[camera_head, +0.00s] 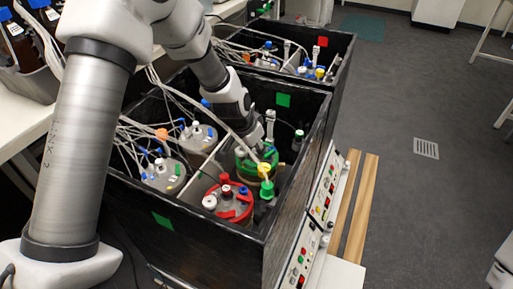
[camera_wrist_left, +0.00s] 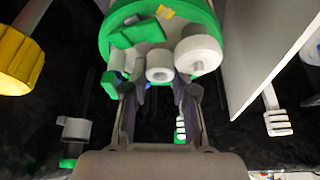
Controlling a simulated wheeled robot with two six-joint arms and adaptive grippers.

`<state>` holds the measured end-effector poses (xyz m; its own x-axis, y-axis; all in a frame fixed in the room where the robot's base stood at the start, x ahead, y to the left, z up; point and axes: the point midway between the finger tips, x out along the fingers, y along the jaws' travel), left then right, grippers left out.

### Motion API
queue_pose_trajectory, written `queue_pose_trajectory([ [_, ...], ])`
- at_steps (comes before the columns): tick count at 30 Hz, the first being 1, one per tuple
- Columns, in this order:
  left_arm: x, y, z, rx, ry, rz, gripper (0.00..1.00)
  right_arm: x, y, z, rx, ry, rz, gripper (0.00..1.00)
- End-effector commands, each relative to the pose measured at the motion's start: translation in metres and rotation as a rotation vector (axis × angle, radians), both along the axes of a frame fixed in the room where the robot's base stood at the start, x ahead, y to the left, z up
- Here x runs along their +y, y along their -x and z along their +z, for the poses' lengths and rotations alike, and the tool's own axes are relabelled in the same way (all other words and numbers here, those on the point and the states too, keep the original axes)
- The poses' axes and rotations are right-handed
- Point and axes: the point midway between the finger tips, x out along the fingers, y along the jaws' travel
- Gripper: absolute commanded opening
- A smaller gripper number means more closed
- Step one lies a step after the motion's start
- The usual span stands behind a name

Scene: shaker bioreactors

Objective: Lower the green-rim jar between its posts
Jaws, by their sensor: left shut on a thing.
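The green-rim jar (camera_head: 244,164) is in the right half of the nearer black box in the head view, behind the red-rim jar. In the left wrist view its green rim (camera_wrist_left: 200,15) and pale lid fittings fill the top. My left gripper (camera_wrist_left: 158,95) is shut on the jar at its lid fittings; the exact contact is partly hidden. In the head view the gripper (camera_head: 243,138) comes down over the jar from the upper left. Pale clamp-like fittings, perhaps on posts, show at left (camera_wrist_left: 75,128) and right (camera_wrist_left: 277,122). The jar's bottom is hidden. My right gripper is not in view.
The red-rim jar (camera_head: 236,213) stands close in front. Two grey-topped jars (camera_head: 165,174) with tubes occupy the box's left half, behind a pale divider (camera_head: 206,158). Box walls (camera_head: 300,160) surround them. A yellow cap (camera_wrist_left: 18,60) shows at the wrist view's left.

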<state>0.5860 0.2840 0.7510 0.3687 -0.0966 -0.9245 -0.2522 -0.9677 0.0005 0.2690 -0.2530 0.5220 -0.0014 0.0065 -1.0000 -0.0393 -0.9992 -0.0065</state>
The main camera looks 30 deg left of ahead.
Motion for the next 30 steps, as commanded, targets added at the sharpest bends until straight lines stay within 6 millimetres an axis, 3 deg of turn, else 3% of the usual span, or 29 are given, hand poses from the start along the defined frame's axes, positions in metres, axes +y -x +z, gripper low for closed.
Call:
queue_pose_trajectory([
  [3, 0.0, -0.001, 0.002, -0.004, 0.0, 0.0, 0.0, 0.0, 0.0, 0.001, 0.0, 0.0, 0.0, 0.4],
  [4, 0.0, -0.001, 0.002, -0.004, 0.0, 0.0, 0.37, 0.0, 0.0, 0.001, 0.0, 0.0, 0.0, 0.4],
  [6, 0.0, -0.001, 0.002, -0.003, 0.0, 0.0, 0.56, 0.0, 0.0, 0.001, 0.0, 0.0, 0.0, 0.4],
  [20, 0.0, 0.002, 0.006, 0.0, 0.001, 0.0, 0.56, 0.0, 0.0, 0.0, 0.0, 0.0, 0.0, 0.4],
  [24, 0.003, 0.01, 0.026, -0.002, 0.0, -0.002, 0.56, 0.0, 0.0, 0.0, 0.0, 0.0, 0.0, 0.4],
  [30, 0.008, 0.029, 0.078, -0.006, 0.0, -0.001, 0.56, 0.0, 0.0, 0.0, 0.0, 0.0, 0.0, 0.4],
])
